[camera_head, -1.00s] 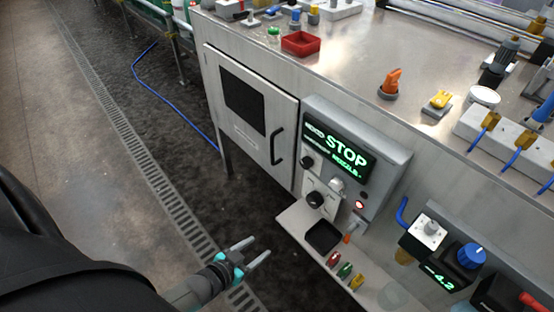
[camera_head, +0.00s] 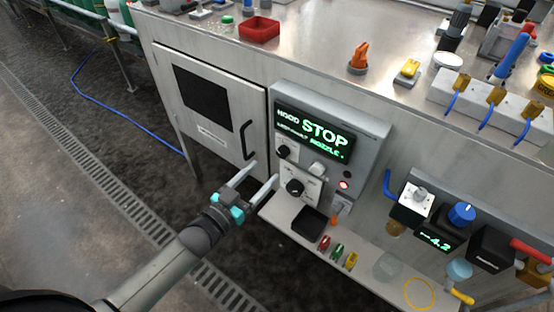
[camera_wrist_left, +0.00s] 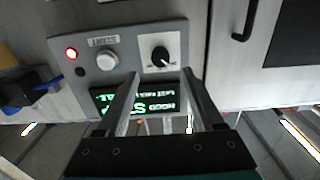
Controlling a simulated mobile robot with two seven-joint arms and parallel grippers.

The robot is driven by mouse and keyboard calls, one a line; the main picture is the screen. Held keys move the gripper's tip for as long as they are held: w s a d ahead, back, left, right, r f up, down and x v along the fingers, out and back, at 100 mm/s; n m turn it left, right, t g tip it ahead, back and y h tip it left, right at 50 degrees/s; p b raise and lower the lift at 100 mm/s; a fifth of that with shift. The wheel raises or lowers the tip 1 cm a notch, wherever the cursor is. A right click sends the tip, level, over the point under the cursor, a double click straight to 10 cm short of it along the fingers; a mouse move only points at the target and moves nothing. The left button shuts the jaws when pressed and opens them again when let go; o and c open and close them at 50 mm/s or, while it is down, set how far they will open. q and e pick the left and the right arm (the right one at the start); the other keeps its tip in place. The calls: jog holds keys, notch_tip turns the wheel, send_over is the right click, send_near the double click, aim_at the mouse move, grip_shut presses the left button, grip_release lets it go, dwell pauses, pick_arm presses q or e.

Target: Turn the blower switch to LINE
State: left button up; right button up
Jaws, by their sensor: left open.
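The grey control box (camera_head: 375,140) has a lit display (camera_head: 315,130) reading STOP. Below the display are a black rotary knob (camera_head: 284,152), a pale button (camera_head: 317,168) and a lit red lamp (camera_head: 343,184). A second black knob (camera_head: 294,187) sits on a white plate lower down. I cannot read which knob is the blower switch. The upper knob also shows in the wrist view (camera_wrist_left: 160,54), upside down, beside a button labelled START (camera_wrist_left: 107,60). My left gripper (camera_head: 264,171) is open and empty, left of both knobs, apparently apart from them. My right gripper is not in view.
A cabinet door with a black handle (camera_head: 247,140) is left of the box. A narrow shelf (camera_head: 350,238) below the box holds a black tray (camera_head: 309,222) and small coloured items. The worktop above holds a red bin (camera_head: 259,28) and an orange handle (camera_head: 359,56).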

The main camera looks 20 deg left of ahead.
aim_at(281, 154)
pick_arm(q)
jog(key=b+x, duration=0.1)
jog(key=x, duration=0.4)
jog(key=shift+b+x, duration=0.5)
jog(key=shift+x, duration=0.6)
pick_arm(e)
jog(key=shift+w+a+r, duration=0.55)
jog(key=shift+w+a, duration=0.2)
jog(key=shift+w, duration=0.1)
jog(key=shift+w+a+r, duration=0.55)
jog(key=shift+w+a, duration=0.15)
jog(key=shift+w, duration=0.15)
pick_arm(q)
grip_shut()
